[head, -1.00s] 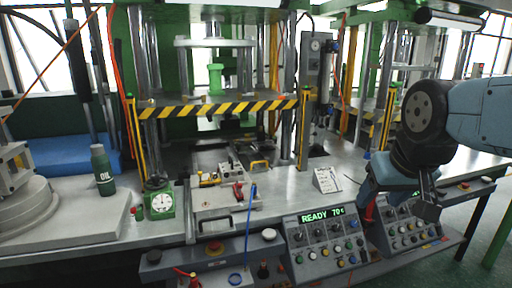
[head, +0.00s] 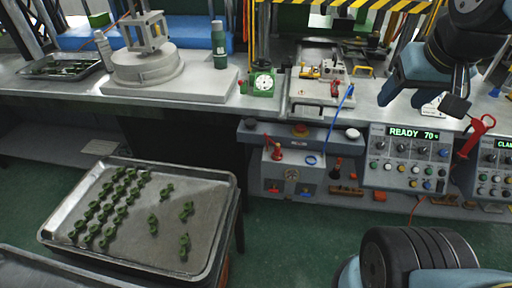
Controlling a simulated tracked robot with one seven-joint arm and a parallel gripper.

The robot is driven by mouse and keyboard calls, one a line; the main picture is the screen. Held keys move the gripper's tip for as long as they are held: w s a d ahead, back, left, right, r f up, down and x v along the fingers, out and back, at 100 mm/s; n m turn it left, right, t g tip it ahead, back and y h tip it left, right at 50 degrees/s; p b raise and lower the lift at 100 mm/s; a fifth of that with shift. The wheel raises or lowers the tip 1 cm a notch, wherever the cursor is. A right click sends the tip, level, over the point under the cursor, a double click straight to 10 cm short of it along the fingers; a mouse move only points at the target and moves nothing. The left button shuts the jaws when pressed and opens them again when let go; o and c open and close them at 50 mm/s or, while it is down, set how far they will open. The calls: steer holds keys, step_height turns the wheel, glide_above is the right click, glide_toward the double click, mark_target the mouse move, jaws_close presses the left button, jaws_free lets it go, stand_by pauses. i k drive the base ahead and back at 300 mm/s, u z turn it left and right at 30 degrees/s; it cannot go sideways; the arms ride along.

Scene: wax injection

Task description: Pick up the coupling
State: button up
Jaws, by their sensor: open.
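I cannot tell for sure which thing is the coupling. A tray (head: 222,183) at lower left holds several small green parts (head: 186,211), many in rows and a few apart on the right. A blue hose (head: 338,113) hangs over the bench front, and a red fitting (head: 276,154) sits on the box below. A red handled thing (head: 473,137) stands between two control panels. My gripper (head: 456,106) is at upper right, above the panels and far from the tray. It is empty, and its fingers are seen poorly.
The press fixture (head: 318,93) stands on the bench with a green dial scale (head: 263,84) and an oil bottle (head: 219,45) to its left. A round grey turntable (head: 147,66) is further left. A lit control panel (head: 408,160) juts out front. Green floor shows around the tray.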

mark_target(277, 153)
steer(key=u, duration=0.6)
steer(key=k, duration=1.15)
steer(key=z, duration=0.8)
steer(key=i, duration=1.4)
steer(key=u, duration=0.15)
